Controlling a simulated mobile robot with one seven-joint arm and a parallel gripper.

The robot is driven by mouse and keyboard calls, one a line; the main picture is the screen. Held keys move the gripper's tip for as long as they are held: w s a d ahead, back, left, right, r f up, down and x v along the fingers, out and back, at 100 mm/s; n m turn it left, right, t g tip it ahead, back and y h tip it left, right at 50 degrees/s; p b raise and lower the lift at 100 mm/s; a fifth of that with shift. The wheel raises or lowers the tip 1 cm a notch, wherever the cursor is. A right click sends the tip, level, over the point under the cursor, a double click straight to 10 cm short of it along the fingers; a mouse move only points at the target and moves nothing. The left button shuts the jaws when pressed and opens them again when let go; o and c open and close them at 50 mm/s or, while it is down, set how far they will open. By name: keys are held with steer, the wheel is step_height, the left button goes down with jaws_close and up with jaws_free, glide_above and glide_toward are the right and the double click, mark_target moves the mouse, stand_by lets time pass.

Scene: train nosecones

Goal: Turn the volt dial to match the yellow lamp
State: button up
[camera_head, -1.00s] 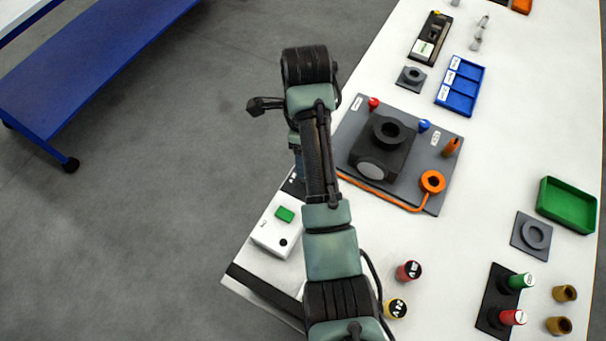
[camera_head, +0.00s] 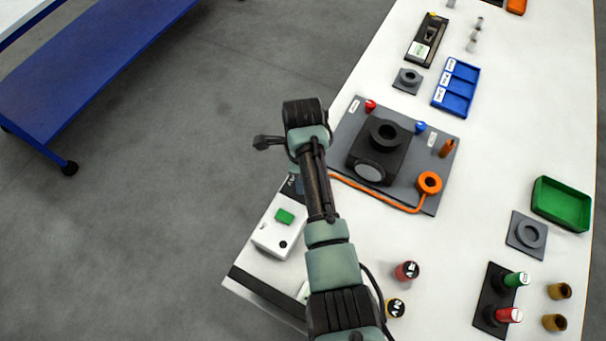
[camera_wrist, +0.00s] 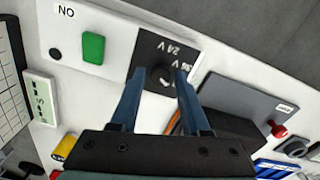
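The volt dial (camera_wrist: 158,80) is a dark round knob on a black panel (camera_wrist: 150,50) marked "24 V" and "36 V" in the wrist view. My gripper (camera_wrist: 161,76) is open, with its two blue fingers on either side of the dial. Contact and the dial's exact pointing are unclear. In the head view the panel (camera_head: 291,187) is partly behind my arm, and my gripper is hidden there. A yellow cylinder (camera_head: 395,308) with a black top, possibly the yellow lamp, stands near my arm; its label is unreadable. A yellow piece (camera_wrist: 65,147) also shows in the wrist view.
A white box (camera_head: 267,236) with a green button (camera_head: 284,216) adjoins the dial panel. A grey board (camera_head: 400,130) with a black block and orange cable lies to the right. A red cylinder (camera_head: 407,271) stands beside the yellow one. The table's left edge is close.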

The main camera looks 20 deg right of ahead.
jaws_close()
steer(key=n+p, duration=0.1)
steer(key=n, duration=0.3)
steer(key=shift+r+n+p, duration=0.1)
steer(key=shift+n+p, duration=0.3)
steer(key=n+p, duration=0.1)
steer(key=n, duration=0.8)
steer(key=shift+p, duration=0.4)
steer(key=n, duration=0.3)
steer(key=shift+n, duration=0.4)
steer(key=n+p, duration=0.1)
steer(key=n, duration=0.5)
steer(key=shift+n, duration=0.3)
